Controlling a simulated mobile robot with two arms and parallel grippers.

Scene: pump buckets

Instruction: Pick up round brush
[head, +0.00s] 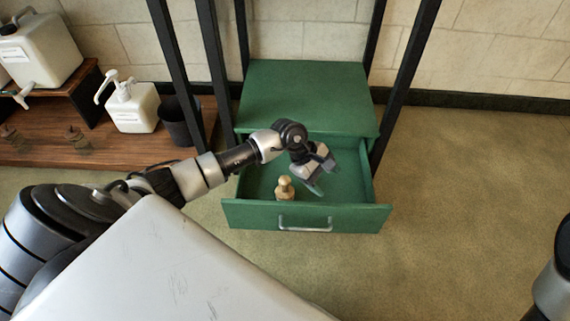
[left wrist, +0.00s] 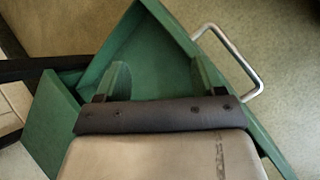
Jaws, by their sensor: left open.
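A small wooden round brush (head: 285,188) with a knob on top stands upright in the open green drawer (head: 345,215), near its front panel. My left gripper (head: 318,181) is open and empty, reaching down into the drawer to the right of the brush and apart from it. In the left wrist view, the two spread fingers (left wrist: 158,78) show over the bare green drawer floor, and the brush is not seen there. My right gripper is out of view; only part of my right arm shows at the right edge of the head view.
The green cabinet (head: 305,90) stands behind the drawer, between black posts (head: 405,75). The drawer handle (head: 305,224) sticks out in front. At left, a wooden platform (head: 95,155) holds white pump containers (head: 133,105) and a dark bucket (head: 180,120). Floor at right is clear.

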